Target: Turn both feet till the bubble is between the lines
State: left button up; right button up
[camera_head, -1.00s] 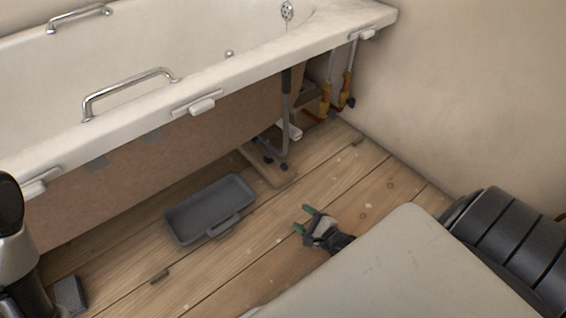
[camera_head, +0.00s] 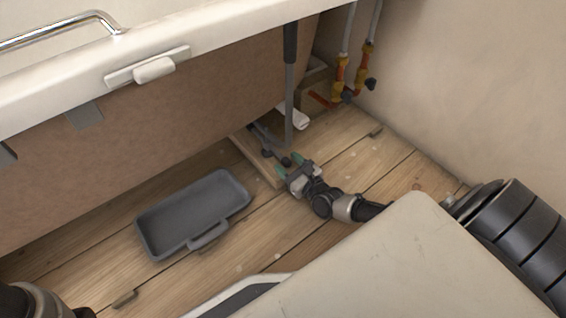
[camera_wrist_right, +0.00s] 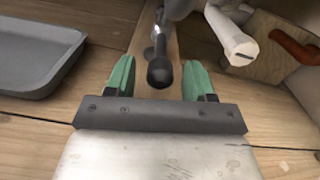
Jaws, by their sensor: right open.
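The bath's feet show under its open side in the head view: a dark foot knob (camera_head: 286,162) near the front and another dark knob (camera_head: 267,153) behind it, over a wooden board (camera_head: 243,146). My right gripper (camera_head: 294,167) is open at the front foot. In the right wrist view the round dark end of that foot (camera_wrist_right: 160,72) lies between the two green fingertips, with gaps on both sides. A second foot part shows beyond it. No bubble or lines can be made out. My left gripper is not in view.
A grey tray (camera_head: 157,232) lies on the floor left of the gripper. A grey upright pipe (camera_head: 289,105) and a white pipe end (camera_wrist_right: 233,45) stand close by. Red and yellow valves (camera_head: 340,75) are at the back. A white block (camera_head: 153,70) is on the bath rim.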

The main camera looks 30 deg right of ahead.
aim_at(267, 144)
jog(key=shift+w+a+b, duration=0.15)
jog(key=shift+w+b, duration=0.25)
jog(key=shift+w, duration=0.95)
grip_shut()
